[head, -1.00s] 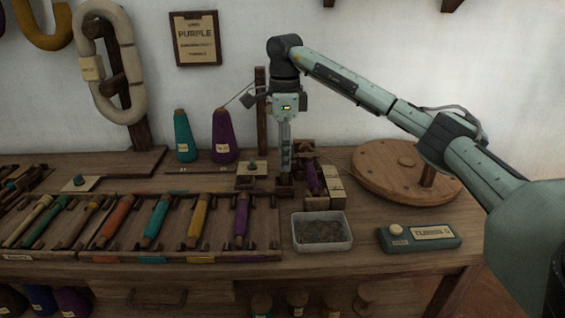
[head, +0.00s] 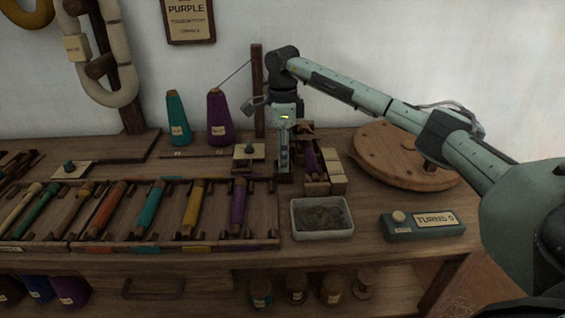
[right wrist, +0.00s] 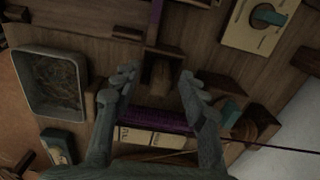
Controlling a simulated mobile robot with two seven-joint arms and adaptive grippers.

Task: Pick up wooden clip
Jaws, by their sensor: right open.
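The wooden clip seems to be the small brown wooden piece (right wrist: 159,76) in a dark holder in the right wrist view. It is dim and I cannot make out its exact shape. My right gripper (right wrist: 157,82) is open, with one finger on each side of this piece and gaps visible between. In the head view my right gripper (head: 284,163) points straight down over the bench beside a purple-wound bobbin (right wrist: 150,121). Its fingertips hide the clip there. My left gripper is not in view.
A metal tray of dark bits (head: 321,233) and a "TURNS 0" box (head: 423,226) stand in front and to the right. A round wooden disc (head: 400,155) lies behind. Colored bobbins fill a rack (head: 262,243) at left. Teal (head: 178,118) and purple (head: 219,118) cones stand behind.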

